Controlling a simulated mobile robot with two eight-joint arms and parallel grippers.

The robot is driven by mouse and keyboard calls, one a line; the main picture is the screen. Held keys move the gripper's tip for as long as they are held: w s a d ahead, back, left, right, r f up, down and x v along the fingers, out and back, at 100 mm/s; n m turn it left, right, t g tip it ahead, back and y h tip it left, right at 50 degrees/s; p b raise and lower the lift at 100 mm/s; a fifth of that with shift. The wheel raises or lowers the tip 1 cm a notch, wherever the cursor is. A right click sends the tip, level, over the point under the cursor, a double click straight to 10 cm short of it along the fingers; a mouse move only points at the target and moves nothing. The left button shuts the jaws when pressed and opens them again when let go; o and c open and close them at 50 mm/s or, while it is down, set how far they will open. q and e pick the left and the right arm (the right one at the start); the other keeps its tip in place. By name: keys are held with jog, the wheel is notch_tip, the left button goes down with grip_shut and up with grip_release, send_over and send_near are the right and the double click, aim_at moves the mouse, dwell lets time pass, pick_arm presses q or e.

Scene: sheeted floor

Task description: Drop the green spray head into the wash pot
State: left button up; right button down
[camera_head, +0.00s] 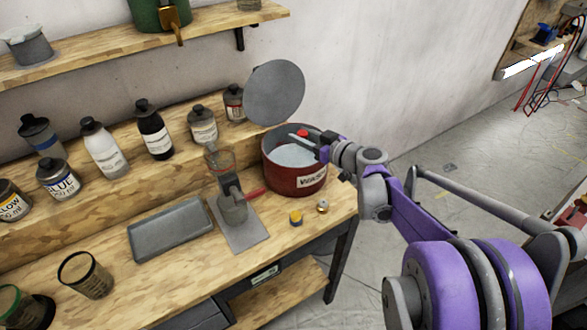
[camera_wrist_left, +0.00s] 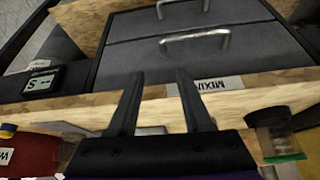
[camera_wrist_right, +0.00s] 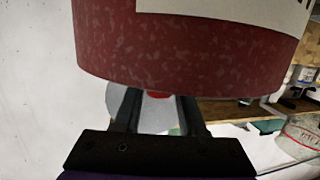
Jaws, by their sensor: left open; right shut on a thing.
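The wash pot (camera_head: 283,180) is a red pot with a white label, standing uncovered at the bench's right end with a pale surface inside. A grey disc (camera_head: 275,92), apparently its lid, stands tilted up above the rim. My right gripper (camera_head: 303,137) is at the rim, shut on a small red knob (camera_wrist_right: 157,94); how the knob joins the disc is unclear. The pot (camera_wrist_right: 190,50) fills the top of the right wrist view. My left gripper (camera_wrist_left: 155,75) is open and empty by the bench's front edge, outside the head view. I cannot pick out a green spray head.
Several bottles (camera_head: 102,148) line the raised back ledge. A clear vessel on a stand (camera_head: 240,235), a grey tray (camera_head: 170,228), a yellow-topped piece (camera_head: 296,217) and a brass piece (camera_head: 322,206) are on the bench. A green-rimmed cup (camera_head: 22,308) is front left.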

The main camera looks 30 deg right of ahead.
jog(key=shift+f, duration=0.55)
jog(key=shift+c, duration=2)
grip_release()
jog(key=v, duration=1)
jog(key=shift+s+r, duration=0.15)
jog(key=shift+s, duration=0.25)
jog(key=shift+d, duration=0.1)
